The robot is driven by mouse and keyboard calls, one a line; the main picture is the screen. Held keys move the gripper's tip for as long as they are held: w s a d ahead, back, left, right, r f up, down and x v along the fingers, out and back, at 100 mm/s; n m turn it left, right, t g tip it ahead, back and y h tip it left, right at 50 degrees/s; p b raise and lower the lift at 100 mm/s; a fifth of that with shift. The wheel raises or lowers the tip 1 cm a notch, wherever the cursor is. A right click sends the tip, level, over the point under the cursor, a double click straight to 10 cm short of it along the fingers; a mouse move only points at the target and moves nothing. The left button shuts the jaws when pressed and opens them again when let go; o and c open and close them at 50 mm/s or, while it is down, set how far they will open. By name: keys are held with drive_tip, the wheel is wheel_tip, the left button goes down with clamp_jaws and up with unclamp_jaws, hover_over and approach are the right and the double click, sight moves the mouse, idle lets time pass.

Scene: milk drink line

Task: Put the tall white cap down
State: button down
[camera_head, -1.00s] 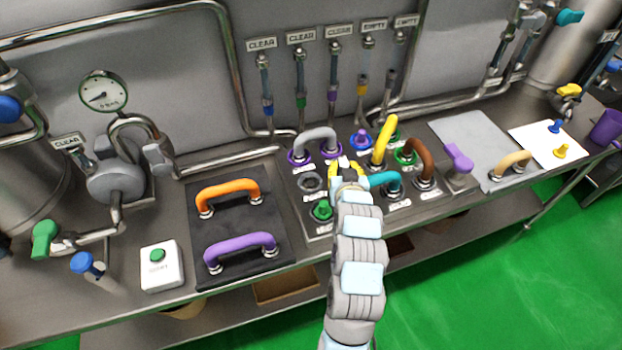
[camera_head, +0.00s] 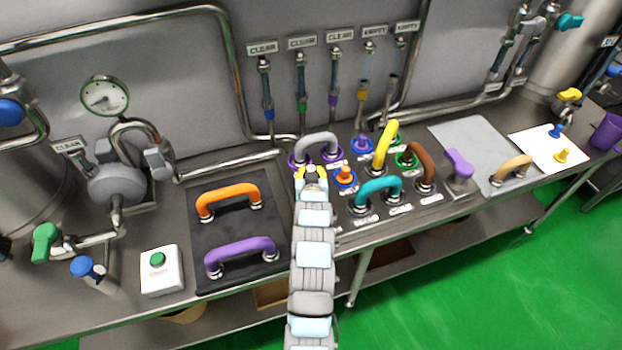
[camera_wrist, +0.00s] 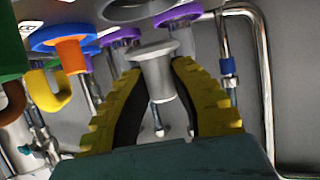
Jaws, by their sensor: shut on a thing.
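My gripper (camera_head: 312,174) is over the left part of the port panel, in front of the grey U-shaped pipe. In the wrist view its yellow-and-black fingers (camera_wrist: 165,105) are shut on the tall white cap (camera_wrist: 160,75), which looks pale grey with a wide flange. The flange points toward a grey ring port (camera_wrist: 135,8) at the top edge of that view, and a small gap shows between them. In the head view my gripper and arm hide the cap and that port.
An orange cap in a blue ring (camera_head: 345,177) stands just right of my gripper. The grey pipe (camera_head: 317,141) on purple rings is behind it. Teal (camera_head: 378,188), yellow (camera_head: 384,145) and brown (camera_head: 420,162) pipes stand further right. A black mat (camera_head: 240,221) with orange and purple pipes lies left.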

drive_tip(key=shift+f, duration=1.5)
drive_tip(key=shift+f, duration=0.35)
